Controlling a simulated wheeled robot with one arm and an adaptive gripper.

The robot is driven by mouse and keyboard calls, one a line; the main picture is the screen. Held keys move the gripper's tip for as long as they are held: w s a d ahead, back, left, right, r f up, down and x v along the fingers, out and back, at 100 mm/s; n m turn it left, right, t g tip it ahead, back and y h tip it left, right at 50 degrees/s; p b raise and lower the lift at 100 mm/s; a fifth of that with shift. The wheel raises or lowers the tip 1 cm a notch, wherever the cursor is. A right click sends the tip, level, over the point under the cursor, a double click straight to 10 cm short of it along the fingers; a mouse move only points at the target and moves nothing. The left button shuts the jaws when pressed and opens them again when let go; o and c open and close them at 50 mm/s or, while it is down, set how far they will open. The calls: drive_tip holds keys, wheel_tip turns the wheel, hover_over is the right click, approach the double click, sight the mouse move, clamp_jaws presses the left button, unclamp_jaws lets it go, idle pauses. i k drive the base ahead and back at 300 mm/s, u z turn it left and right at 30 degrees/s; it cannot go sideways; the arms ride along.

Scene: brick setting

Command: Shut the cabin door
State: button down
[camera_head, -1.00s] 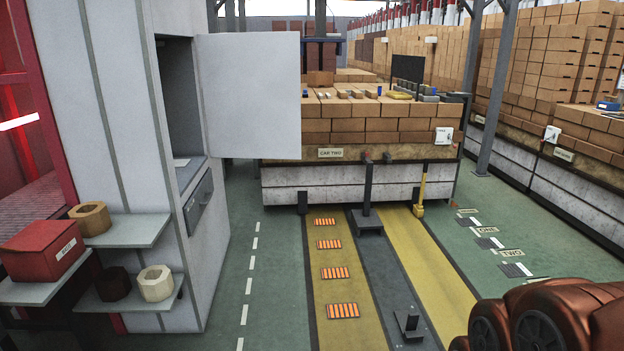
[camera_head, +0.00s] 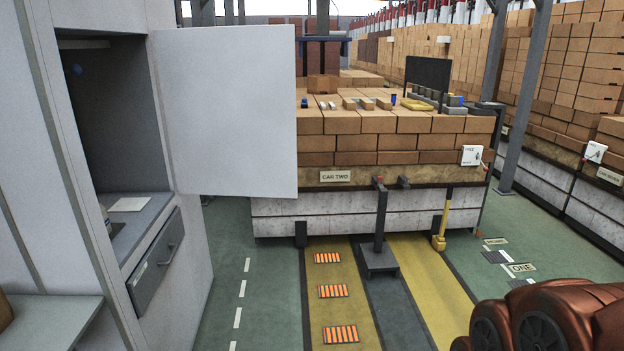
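The cabin door (camera_head: 232,112) is a plain white panel. It stands wide open, swung out to the right from the pale grey cabin (camera_head: 185,275) on the left. The dark opening (camera_head: 110,110) of the cabin is exposed, with a grey counter inside holding a pale sheet (camera_head: 129,204). A reddish-brown part of my arm shows at the lower right. My gripper's fingers are not in view.
A brick-loaded car labelled CAR TWO (camera_head: 336,176) stands ahead beyond the door. A dark post on a base (camera_head: 380,258) and a yellow post (camera_head: 440,241) stand before it. A shelf (camera_head: 55,320) juts out at lower left. Green floor (camera_head: 265,290) is clear between.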

sight(228, 92)
drive_tip(key=i, duration=2.5)
drive_tip(key=u, duration=1.55)
